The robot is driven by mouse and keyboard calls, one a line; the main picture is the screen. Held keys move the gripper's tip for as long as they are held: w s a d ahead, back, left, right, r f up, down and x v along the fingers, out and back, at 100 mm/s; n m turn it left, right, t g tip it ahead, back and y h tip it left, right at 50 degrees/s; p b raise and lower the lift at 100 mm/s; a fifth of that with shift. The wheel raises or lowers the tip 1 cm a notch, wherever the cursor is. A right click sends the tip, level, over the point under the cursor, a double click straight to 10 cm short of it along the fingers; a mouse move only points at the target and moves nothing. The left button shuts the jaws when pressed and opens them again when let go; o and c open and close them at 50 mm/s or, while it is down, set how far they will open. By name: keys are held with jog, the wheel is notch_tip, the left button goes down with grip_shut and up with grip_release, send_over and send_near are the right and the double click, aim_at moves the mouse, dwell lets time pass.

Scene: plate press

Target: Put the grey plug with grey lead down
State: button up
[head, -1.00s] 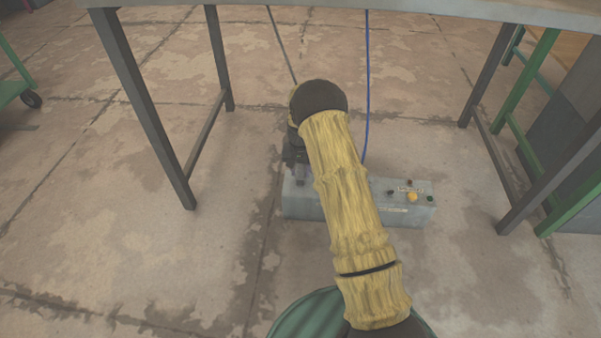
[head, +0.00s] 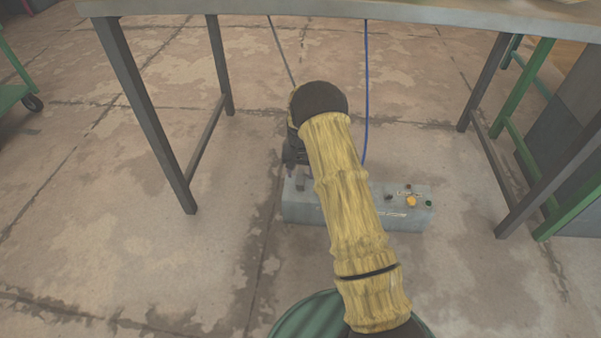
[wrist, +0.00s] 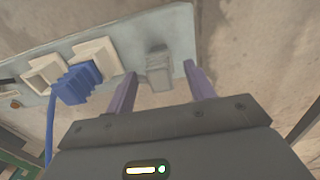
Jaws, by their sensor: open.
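The grey plug (wrist: 158,68) stands on the grey box (wrist: 185,22), to the right of the white sockets in the wrist view. My gripper (wrist: 161,72) is open, with one purple finger on each side of the plug and a gap showing on both sides. In the head view my gripper (head: 293,168) is over the left end of the box (head: 330,213), partly hidden by my arm, and a small grey block, likely the plug (head: 300,184), shows beneath it. The grey lead (head: 280,45) runs up behind my arm; its join to the plug is hidden.
A blue plug (wrist: 76,84) sits at the white sockets (wrist: 94,56), left of my gripper. Its blue lead (head: 366,90) rises to the table (head: 330,12).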

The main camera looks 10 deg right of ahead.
notch_tip(320, 180, up, 10)
jog(key=p, duration=0.6)
jog(key=shift+r, duration=0.25)
jog(key=s+r+n+t, duration=0.1)
jog(key=s+r+n, duration=0.1)
jog(key=s+r, duration=1.2)
jog(key=s+r+n+t, duration=0.1)
jog(key=s+r, duration=0.3)
jog(key=s, duration=1.1)
jog(key=shift+s+r+n+t, duration=0.15)
jog(key=shift+s+n+t, duration=0.15)
jog(key=shift+s, duration=0.1)
